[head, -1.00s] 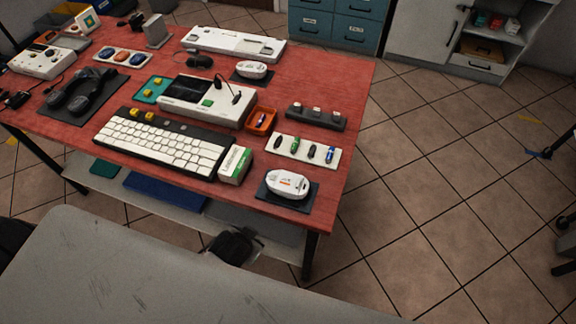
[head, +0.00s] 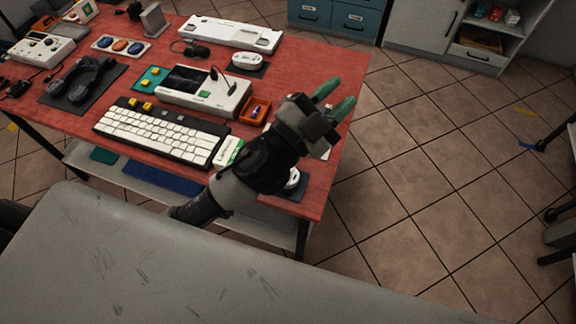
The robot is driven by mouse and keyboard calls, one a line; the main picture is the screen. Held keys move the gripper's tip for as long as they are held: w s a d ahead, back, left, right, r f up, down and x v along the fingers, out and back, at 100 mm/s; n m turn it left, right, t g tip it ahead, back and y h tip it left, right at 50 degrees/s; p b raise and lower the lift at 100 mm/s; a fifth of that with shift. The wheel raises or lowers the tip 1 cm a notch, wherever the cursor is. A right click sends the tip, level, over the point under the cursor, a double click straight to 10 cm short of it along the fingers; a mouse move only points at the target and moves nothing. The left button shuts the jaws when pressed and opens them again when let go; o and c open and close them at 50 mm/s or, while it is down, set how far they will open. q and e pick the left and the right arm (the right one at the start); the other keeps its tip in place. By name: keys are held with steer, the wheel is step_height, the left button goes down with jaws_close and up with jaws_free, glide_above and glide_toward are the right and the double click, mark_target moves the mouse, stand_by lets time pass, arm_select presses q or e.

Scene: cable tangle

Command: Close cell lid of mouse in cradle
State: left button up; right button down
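A white mouse (head: 293,180) lies on a dark pad or cradle (head: 294,193) at the table's front right corner. My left forearm and wrist hide most of it, so its cell lid cannot be made out. A second white mouse (head: 247,58) sits on a dark base further back. My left gripper (head: 336,98) is above the table's right edge, beyond and to the right of the front mouse. Its green fingers are apart with nothing seen between them. My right gripper is not in view.
The red table (head: 318,70) carries a white keyboard (head: 160,135), a white device with a dark screen (head: 205,92), an orange tray (head: 255,110) and a green-and-white box (head: 229,151). The white cell tray is mostly hidden behind my arm.

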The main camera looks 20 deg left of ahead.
arm_select(q)
steer(key=s+d+m+g+h, duration=0.4)
steer(key=d+m+g+h, duration=0.35)
steer(key=m+g, duration=0.45)
step_height(320, 180, down, 11)
steer(key=s+m+g+y, duration=0.1)
steer(key=m+g+y, duration=0.65)
steer(key=m, duration=0.25)
steer(key=w+a+f+y, duration=0.3)
steer(key=a+f+y, duration=0.15)
steer(key=a, duration=0.45)
steer(key=w+a+f+y, duration=0.3)
steer(key=a+y, duration=0.3)
steer(key=a, duration=0.2)
steer(key=shift+n+t, duration=0.3)
steer(key=shift+t, duration=0.15)
steer(key=f, duration=0.3)
steer(key=f+p, duration=0.1)
steer(key=f, duration=0.3)
steer(key=d+f+p, duration=0.1)
steer(key=f, duration=0.2)
steer(key=shift+w+f, duration=0.15)
steer(key=shift+f, duration=0.05)
jaws_close()
